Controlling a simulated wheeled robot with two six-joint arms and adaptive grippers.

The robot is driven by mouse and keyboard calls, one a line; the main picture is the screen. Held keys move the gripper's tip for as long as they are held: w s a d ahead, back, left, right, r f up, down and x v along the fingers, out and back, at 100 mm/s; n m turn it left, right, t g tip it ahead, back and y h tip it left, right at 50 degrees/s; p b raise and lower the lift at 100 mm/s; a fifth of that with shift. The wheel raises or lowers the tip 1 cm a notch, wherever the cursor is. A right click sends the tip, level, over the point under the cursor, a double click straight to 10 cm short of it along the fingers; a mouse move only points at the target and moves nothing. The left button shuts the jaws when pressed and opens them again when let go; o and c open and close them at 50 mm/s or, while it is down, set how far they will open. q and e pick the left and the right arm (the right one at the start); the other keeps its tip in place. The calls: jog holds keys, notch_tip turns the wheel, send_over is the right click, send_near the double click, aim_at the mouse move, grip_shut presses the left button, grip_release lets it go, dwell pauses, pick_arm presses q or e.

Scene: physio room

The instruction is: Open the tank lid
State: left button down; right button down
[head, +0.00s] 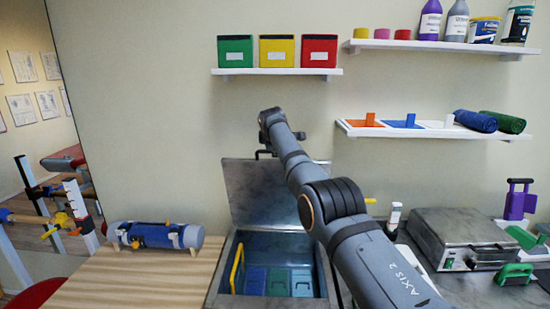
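The tank (214,287) is a grey metal box at the bottom centre of the head view, set beside the wooden top. Its grey lid (252,195) stands raised at the back, near upright, so the inside shows. Several blue and green packs (278,281) and a yellow frame-like piece (237,268) are inside. My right arm comes in from the lower right and passes over the tank. My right gripper (265,154) is at the lid's top edge, mostly hidden behind the wrist. I cannot tell if it touches the lid or how its fingers stand. My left gripper is out of view.
A blue roller (158,236) lies on the wooden top (135,280) at left. A grey metal appliance (462,237), a small bottle (394,218) and green and purple holders stand at right. Wall shelves above carry bins (277,52), bottles and rolled mats.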

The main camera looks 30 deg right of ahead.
dwell(0.3)
jog(key=c, duration=1.4)
grip_release()
jog(key=shift+r, duration=0.1)
jog(key=v, duration=1.2)
jog(key=shift+r, duration=0.1)
